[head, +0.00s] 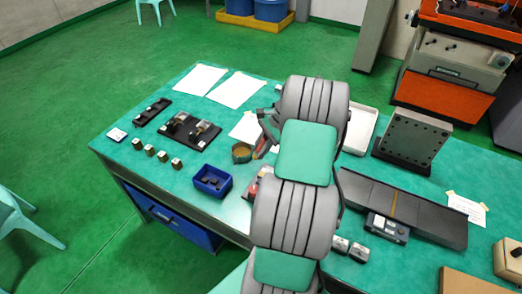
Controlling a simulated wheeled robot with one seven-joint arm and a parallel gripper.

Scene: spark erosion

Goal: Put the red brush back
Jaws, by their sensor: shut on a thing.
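My gripper (262,150) is partly in view at the left side of my arm, low over the green table and just right of a round brownish pot (242,152). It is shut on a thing. A small red part, which looks like the red brush (274,149), shows right beside the fingers; the rest of it is hidden by my arm. Another red and pale thing (253,187) lies nearer on the table, right of the blue bin, partly covered by my arm. I cannot tell what it is.
On the green table (215,145) are a blue bin (211,180), several small brass-coloured blocks (150,150), a black fixture plate (190,132), white sheets (236,90), a white tray (360,130), a grey holed plate (411,138) and a long dark block (420,212). My arm hides the table's middle.

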